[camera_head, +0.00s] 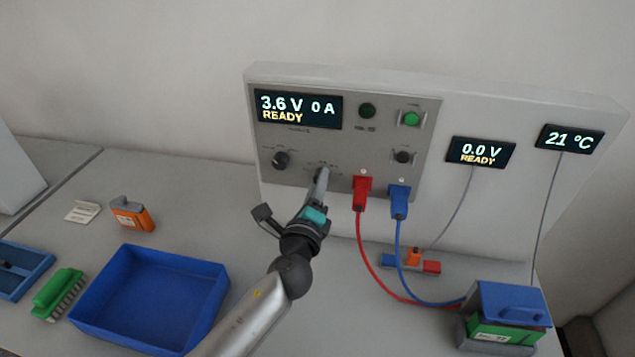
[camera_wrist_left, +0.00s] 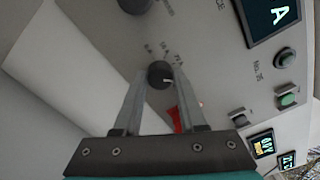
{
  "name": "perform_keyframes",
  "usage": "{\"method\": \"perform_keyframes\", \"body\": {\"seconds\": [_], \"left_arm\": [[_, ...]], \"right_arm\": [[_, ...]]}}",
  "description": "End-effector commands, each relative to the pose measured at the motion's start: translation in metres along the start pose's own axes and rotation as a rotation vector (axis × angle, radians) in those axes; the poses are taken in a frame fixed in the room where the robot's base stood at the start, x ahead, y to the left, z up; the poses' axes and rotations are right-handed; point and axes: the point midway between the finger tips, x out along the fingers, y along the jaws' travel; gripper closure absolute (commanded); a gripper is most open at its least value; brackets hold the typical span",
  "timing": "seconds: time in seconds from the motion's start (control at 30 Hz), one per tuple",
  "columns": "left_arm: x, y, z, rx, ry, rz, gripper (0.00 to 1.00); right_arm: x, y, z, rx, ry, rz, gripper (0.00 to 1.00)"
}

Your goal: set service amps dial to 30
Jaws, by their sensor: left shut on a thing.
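My left gripper (camera_head: 321,175) reaches the grey panel (camera_head: 345,138) of the cycler from below. In the left wrist view its two fingers are shut on a small dark round dial (camera_wrist_left: 160,73), one on each side. A short white mark shows on the dial's face. Small printed values stand around the dial, too blurred to read surely. In the head view the fingers hide this dial. The panel display (camera_head: 299,108) reads 3.6 V, 0 A, READY. My right gripper is not in view.
Another black dial (camera_head: 280,160) sits just left of my gripper. A red plug (camera_head: 361,192) and a blue plug (camera_head: 399,200) with cables stand close on its right. A blue bin (camera_head: 150,298) lies left of my arm, and a green battery (camera_head: 502,333) is at the lower right.

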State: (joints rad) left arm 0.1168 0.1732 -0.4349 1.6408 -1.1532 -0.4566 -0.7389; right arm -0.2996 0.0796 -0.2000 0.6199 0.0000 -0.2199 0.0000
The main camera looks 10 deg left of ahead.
Motion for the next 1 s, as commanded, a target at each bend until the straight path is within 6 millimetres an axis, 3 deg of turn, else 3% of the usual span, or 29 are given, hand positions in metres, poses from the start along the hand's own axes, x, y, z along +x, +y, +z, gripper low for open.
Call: {"method": "perform_keyframes", "body": {"seconds": [0.5, 0.53, 0.8, 1.0], "left_arm": [[0.0005, -0.0012, 0.0006, 0.02, -0.001, -0.002, 1.0], [0.0005, -0.0012, 0.0006, 0.019, -0.001, -0.002, 0.57], [0.0002, -0.0006, 0.0003, 0.019, -0.001, -0.001, 0.29], [0.0, -0.0002, 0.0001, 0.018, -0.001, 0.0, 0.29]], "right_arm": [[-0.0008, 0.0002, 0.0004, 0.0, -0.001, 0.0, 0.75], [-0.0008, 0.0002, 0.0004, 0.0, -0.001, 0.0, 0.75], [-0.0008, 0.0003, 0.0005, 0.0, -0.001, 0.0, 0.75], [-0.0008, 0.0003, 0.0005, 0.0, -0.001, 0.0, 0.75]]}}
